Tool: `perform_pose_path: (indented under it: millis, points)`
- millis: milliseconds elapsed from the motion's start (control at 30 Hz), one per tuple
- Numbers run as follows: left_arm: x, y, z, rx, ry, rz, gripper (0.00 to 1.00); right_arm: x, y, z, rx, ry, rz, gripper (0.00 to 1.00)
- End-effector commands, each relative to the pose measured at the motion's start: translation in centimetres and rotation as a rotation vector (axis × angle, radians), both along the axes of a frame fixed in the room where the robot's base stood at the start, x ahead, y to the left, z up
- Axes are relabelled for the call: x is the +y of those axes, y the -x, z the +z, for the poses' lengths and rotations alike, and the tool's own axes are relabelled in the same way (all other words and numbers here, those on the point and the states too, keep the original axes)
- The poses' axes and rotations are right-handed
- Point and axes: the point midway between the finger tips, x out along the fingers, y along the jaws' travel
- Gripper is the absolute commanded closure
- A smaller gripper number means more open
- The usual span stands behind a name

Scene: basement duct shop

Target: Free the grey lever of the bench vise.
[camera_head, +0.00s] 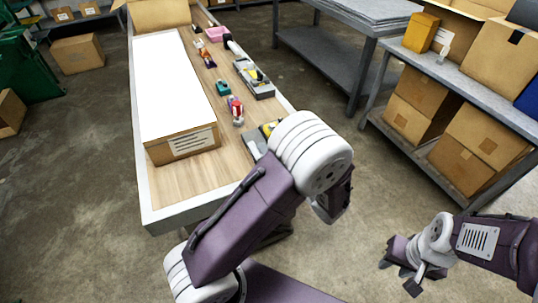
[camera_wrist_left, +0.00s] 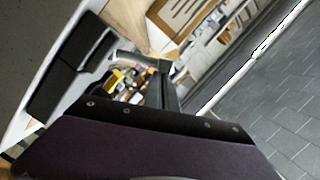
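In the left wrist view, a short grey bar, which looks like the vise's grey lever (camera_wrist_left: 140,61), lies across the tips of my left gripper (camera_wrist_left: 158,72). Its dark fingers are close together and look shut on the bar, though the contact is small and partly hidden. The rest of the bench vise cannot be made out. In the head view, my left arm's elbow and forearm cover the near right part of the bench, and hide the vise and left gripper. My right gripper (camera_head: 400,276) is at the lower right, empty over the floor, its dark fingers apart.
The wooden bench (camera_head: 185,183) holds a long white-topped box (camera_head: 183,143), a grey tray (camera_head: 254,79) and several small tools along its right edge. A shelf with cardboard boxes (camera_head: 484,135) stands at the right. Floor between bench and shelf is clear.

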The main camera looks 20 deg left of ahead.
Motion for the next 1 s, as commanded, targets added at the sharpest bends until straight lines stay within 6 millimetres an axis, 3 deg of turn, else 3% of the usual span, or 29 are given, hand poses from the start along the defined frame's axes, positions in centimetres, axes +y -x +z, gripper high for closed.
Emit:
perform_pose_path:
  millis: [233, 800, 1000]
  points:
    - [0.4, 0.4, -0.2, -0.046, 0.040, 0.002, 1.00, 0.0, 0.0, -1.1, 0.000, 0.000, 0.000, 0.64]
    - [0.5, 0.6, -0.2, -0.051, 0.048, 0.005, 1.00, 0.0, 0.0, -1.2, 0.000, 0.000, 0.000, 0.64]
    - [-0.5, -0.7, 1.3, -0.056, 0.050, 0.005, 1.00, 0.0, 0.0, -0.6, 0.000, 0.000, 0.000, 0.64]
